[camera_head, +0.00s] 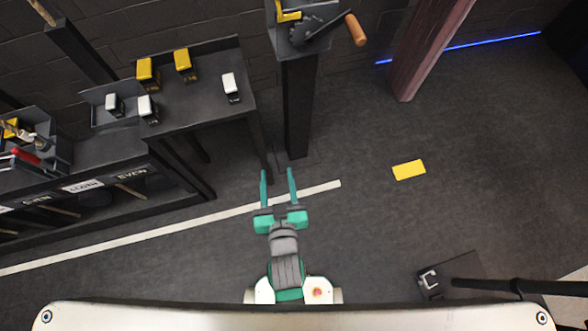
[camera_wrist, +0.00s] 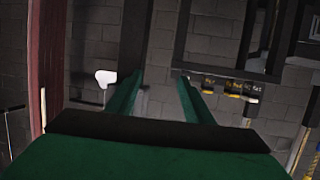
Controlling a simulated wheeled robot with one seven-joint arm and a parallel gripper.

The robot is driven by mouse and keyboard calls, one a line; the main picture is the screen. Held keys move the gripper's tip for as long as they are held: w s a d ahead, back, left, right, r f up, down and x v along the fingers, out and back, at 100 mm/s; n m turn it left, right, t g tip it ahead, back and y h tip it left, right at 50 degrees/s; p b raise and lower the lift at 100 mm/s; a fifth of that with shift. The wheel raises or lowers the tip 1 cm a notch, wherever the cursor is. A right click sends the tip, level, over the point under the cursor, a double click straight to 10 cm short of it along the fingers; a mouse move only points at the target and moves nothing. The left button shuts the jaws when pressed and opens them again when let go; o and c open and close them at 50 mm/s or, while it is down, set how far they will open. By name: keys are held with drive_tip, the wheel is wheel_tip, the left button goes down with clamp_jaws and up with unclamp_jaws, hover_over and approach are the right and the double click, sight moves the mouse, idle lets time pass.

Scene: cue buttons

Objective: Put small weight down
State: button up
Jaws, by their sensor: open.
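My gripper (camera_head: 277,172) is open, its two green fingers apart with nothing between them, in front of the dark post. It also shows open in the wrist view (camera_wrist: 158,80). On the dark table left of it stand two yellow-topped blocks (camera_head: 147,72) (camera_head: 184,62) and white-topped blocks (camera_head: 231,85) (camera_head: 148,108). Another white-topped block (camera_head: 114,103) is in a small tray (camera_head: 98,95) at the table's left end. I cannot tell which block is the small weight. Several labelled blocks show small at the right of the wrist view (camera_wrist: 232,91).
A dark post (camera_head: 300,110) carries a crank with an orange handle (camera_head: 356,29). A shelf with signs (camera_head: 83,186) and tools stands at left. A yellow plate (camera_head: 409,170) lies on the floor at right. A reddish pillar (camera_head: 430,45) stands behind. Floor between is clear.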

drive_tip(key=s+d+r+h, duration=0.1)
drive_tip(key=s+d+r, duration=0.1)
drive_tip(key=s, duration=0.6)
drive_tip(key=s+d+r+m+t, duration=0.1)
drive_tip(key=s+d, duration=0.1)
drive_tip(key=s, duration=0.6)
drive_tip(key=shift+d+r+h, duration=0.35)
drive_tip(key=shift+r+h, duration=0.05)
drive_tip(key=c, duration=0.4)
drive_tip(key=shift+a, duration=0.1)
